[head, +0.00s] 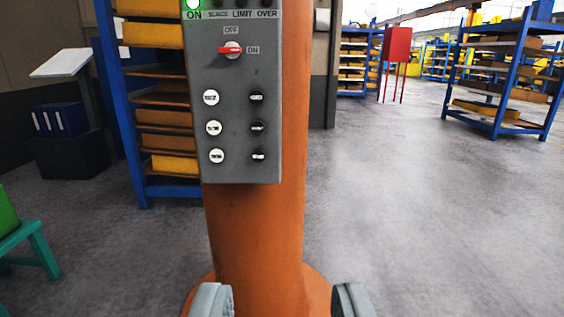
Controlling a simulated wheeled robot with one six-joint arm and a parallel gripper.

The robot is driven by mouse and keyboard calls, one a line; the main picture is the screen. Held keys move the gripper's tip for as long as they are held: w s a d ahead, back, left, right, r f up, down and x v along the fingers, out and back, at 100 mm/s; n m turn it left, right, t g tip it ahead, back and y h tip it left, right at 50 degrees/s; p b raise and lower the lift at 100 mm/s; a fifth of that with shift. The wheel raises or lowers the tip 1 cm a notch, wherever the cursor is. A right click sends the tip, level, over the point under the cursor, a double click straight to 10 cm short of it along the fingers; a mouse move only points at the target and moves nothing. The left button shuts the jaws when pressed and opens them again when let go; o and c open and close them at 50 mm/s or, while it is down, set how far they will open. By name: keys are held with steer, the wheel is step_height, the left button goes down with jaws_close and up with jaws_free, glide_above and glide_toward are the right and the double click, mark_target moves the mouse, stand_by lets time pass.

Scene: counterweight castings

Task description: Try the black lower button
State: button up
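A grey control box (233,100) is fixed to an orange post (255,230). It has a column of white buttons on the left and a column of black buttons on the right. The lowest black button (258,156) sits level with the lowest white button (217,156). Above them is a red rotary switch (232,49) with OFF and ON marks, its handle pointing toward ON. A green lamp over the ON label is lit. My gripper (281,300) is open at the bottom edge, its two fingers apart, below the box. Nothing shows between the fingers except the post behind.
Blue shelving with yellow bins (155,36) stands behind the box on the left. A green stool (30,245) is at the far left. A red cabinet (396,44) and a blue rack (500,75) stand back right. The floor at right is clear.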

steer(key=shift+c, duration=0.2)
jaws_close()
stand_by(1.5)
